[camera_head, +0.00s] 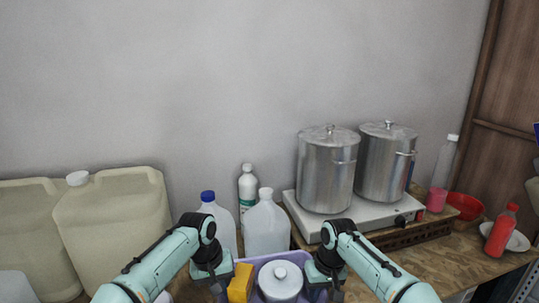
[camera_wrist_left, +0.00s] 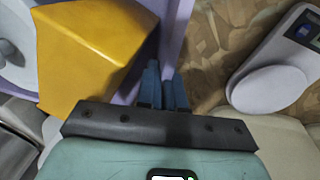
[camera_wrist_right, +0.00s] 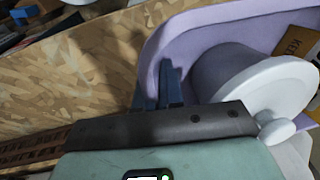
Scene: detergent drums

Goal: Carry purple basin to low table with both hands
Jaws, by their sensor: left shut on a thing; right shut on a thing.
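The purple basin (camera_head: 300,258) is at the bottom centre of the head view, between my two grippers. Inside it are a yellow block (camera_head: 240,284) and a lidded pot-like container (camera_head: 280,281). My left gripper (camera_wrist_left: 168,88) is shut on the basin's wall (camera_wrist_left: 176,40), beside the yellow block (camera_wrist_left: 92,52). My right gripper (camera_wrist_right: 164,88) is shut on the basin's other side (camera_wrist_right: 160,50), near the white-lidded container (camera_wrist_right: 262,85). In the head view, my arms hide the fingertips and much of the rim. The low table cannot be made out for certain.
The wooden worktop (camera_head: 462,262) holds two steel pots (camera_head: 328,170) on a white hotplate (camera_head: 300,215). Plastic jugs (camera_head: 265,228) stand just behind the basin, and large beige canisters (camera_head: 115,235) stand at left. A red bottle (camera_head: 501,232) is at right. A scale-like device (camera_wrist_left: 270,75) shows in the left wrist view.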

